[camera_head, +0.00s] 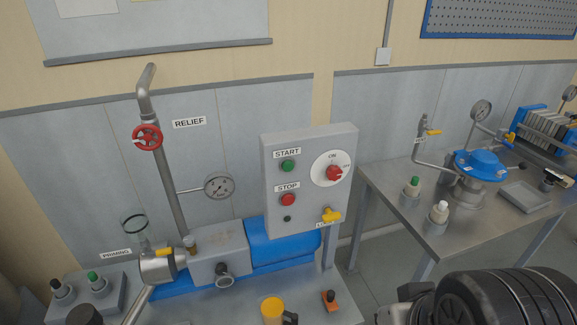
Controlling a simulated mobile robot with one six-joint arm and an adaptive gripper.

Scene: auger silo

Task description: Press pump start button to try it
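The green START button (288,166) is on the upper left of a grey control box (309,214), under its START label (287,153). The red STOP button (288,200) is below it. A red rotary switch (334,173) on a white disc marked ON is to the right. The box stands above the pump, which has a blue motor (283,243) and a grey body (217,254). No hand or tool touches the START button. Dark parts of my arm show at the bottom right; I cannot make out any gripper fingers.
A yellow mug (273,311) stands in front. A bench (431,235) with a blue-lidded vessel (481,165) is at right.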

